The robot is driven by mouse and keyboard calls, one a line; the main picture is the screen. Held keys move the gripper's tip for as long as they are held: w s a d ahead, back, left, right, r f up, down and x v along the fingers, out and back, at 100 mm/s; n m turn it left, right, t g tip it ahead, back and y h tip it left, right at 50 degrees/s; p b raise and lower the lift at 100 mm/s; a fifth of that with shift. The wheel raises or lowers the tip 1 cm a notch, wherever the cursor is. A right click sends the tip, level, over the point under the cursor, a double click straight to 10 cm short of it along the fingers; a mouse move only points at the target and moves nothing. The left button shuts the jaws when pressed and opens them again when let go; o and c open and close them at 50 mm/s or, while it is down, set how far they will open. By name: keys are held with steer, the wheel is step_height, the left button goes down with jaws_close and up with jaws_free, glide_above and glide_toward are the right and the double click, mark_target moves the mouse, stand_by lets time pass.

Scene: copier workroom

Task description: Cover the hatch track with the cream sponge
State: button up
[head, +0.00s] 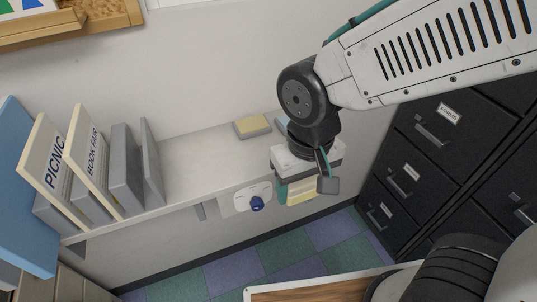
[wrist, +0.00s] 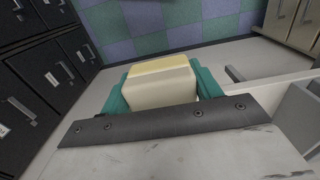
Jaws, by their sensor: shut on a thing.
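My gripper (head: 303,186) is shut on a cream sponge (wrist: 160,88), a pale block with a yellower face. The sponge sits between the teal fingers in the wrist view. In the head view part of the sponge (head: 300,193) shows below my gripper, by the shelf's front edge and right end. Whether the sponge touches anything beneath it is not clear. I cannot make out a hatch track for certain; my wrist and gripper hide part of that area.
A yellow-topped pad with a grey edge (head: 252,126) lies at the back of the pale shelf (head: 205,148). Folders and grey holders (head: 88,165) stand at left. Black filing cabinets (head: 410,180) stand at right.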

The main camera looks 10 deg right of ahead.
steer(key=w+a, duration=0.1)
steer(key=w, duration=0.3)
steer(key=w+a+f, duration=0.1)
steer(key=w, duration=0.4)
steer(key=w+a, duration=0.2)
steer(key=w, duration=0.2)
steer(key=shift+w+f, duration=0.2)
steer(key=shift+w, duration=0.05)
steer(key=shift+w+a+f, duration=0.15)
steer(key=shift+w+f, duration=0.2)
steer(key=shift+w, duration=0.4)
steer(key=shift+f, duration=1.25)
steer(key=shift+f, duration=0.15)
steer(key=shift+f, duration=0.15)
steer(key=o, duration=0.8)
steer(key=shift+o, duration=0.4)
step_height(320, 180, up, 8)
steer(key=shift+w, duration=0.2)
